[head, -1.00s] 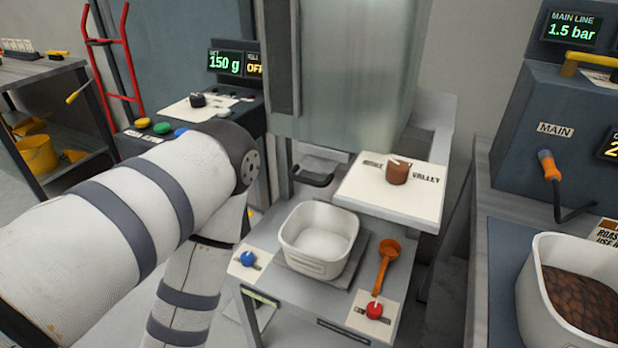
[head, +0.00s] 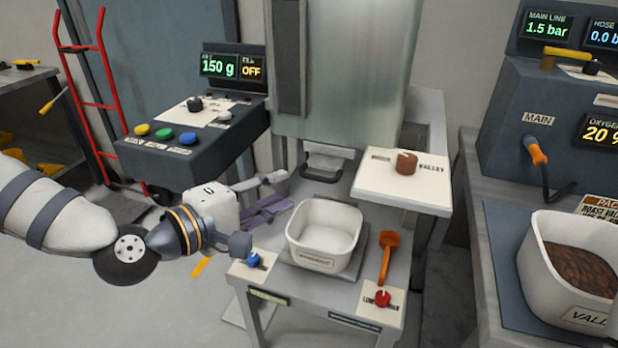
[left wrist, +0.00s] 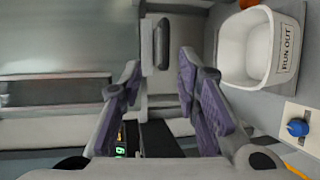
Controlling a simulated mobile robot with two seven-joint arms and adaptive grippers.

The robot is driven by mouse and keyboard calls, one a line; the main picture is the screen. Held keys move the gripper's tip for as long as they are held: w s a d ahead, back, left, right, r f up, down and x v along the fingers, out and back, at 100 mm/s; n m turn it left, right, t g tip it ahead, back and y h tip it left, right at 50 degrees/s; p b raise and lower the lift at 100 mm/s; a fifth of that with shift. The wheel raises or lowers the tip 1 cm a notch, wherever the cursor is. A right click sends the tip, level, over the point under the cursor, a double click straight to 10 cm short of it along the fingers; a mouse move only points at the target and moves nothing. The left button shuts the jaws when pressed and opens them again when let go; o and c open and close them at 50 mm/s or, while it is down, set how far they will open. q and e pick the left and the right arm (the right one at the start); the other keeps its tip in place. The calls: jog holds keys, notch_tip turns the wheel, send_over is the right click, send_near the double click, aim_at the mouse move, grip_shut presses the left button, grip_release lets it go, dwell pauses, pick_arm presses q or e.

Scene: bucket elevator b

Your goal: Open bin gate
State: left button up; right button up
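The bin (head: 350,70) is a tall greenish-grey hopper with a dark handle (head: 327,160) low at its front, which I take to be the gate's. In the left wrist view the handle (left wrist: 162,43) is a dark bar ahead, beyond the fingertips. My left gripper (head: 275,192) is left of the handle and lower in the head view. Its purple-padded fingers are spread and empty, also in the left wrist view (left wrist: 160,68). It does not touch the handle. My right gripper is not in view.
A white, empty-looking tub (head: 325,236) stands on the stand below, between a blue knob (head: 254,259) and an orange scoop (head: 388,255). A panel (head: 205,135) with coloured buttons is left of the bin. A cream shelf (head: 400,185) juts out at right.

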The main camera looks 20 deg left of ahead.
aim_at(315, 178)
pick_arm(q)
jog(key=x, duration=0.3)
jog(key=b+x, duration=0.1)
jog(key=x, duration=0.7)
jog(key=shift+s+d+f+b, duration=0.15)
jog(key=shift+f+b, duration=0.25)
grip_shut()
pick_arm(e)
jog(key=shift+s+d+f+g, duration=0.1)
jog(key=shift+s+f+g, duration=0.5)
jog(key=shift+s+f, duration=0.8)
